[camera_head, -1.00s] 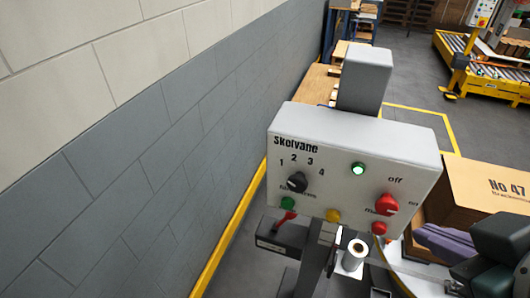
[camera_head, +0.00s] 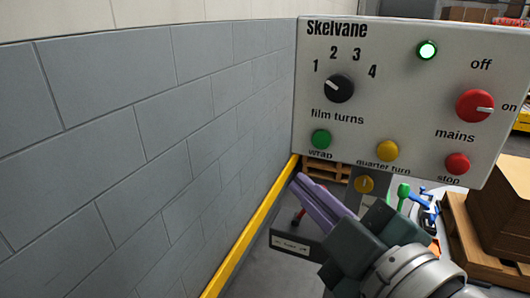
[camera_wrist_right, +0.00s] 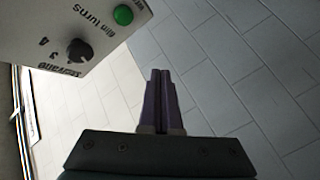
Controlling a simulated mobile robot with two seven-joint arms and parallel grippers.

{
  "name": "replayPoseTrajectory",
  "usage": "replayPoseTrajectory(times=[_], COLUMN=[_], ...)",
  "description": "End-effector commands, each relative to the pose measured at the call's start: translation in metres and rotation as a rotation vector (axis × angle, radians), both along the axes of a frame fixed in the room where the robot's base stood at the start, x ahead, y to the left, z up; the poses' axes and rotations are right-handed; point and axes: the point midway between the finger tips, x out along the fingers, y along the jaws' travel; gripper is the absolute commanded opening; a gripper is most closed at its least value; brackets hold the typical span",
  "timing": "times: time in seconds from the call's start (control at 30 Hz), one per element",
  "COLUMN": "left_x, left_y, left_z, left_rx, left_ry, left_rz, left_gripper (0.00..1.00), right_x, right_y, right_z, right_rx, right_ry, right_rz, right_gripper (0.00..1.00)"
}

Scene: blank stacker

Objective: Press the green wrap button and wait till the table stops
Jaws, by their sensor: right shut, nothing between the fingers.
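The control panel (camera_head: 400,105) is a pale box labelled Skelvane, facing me in the head view. The green wrap button (camera_head: 321,139) is at its lower left; it also shows in the right wrist view (camera_wrist_right: 123,15). My right gripper (camera_head: 296,181) is shut and empty, with purple fingers. It is below and slightly left of the wrap button in the head view, apart from it. In the wrist view the fingertips (camera_wrist_right: 161,72) are clear of the panel. The turning table cannot be made out. My left gripper is not in view.
The panel also has a black film turns knob (camera_head: 339,88), a yellow quarter turn button (camera_head: 387,151), a red mains knob (camera_head: 474,106) and a red stop button (camera_head: 457,163). A grey block wall (camera_head: 140,130) stands to the left. Cardboard boxes (camera_head: 500,205) are at right.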

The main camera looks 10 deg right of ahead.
Motion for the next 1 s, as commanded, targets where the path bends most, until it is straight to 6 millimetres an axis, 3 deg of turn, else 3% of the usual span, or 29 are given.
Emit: replayPoseTrajectory(times=[0.53, 1.0], left_x=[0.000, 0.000], left_y=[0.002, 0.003], left_z=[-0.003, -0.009], left_rx=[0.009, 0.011], left_ry=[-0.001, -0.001], left_rz=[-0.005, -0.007], left_gripper=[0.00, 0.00], right_x=[0.006, 0.057], right_y=[-0.001, -0.036], right_z=[-0.001, -0.002], right_rx=[-0.004, -0.007], right_ry=[-0.011, -0.009], right_rz=[0.009, 0.008], right_gripper=[0.00, 0.00])
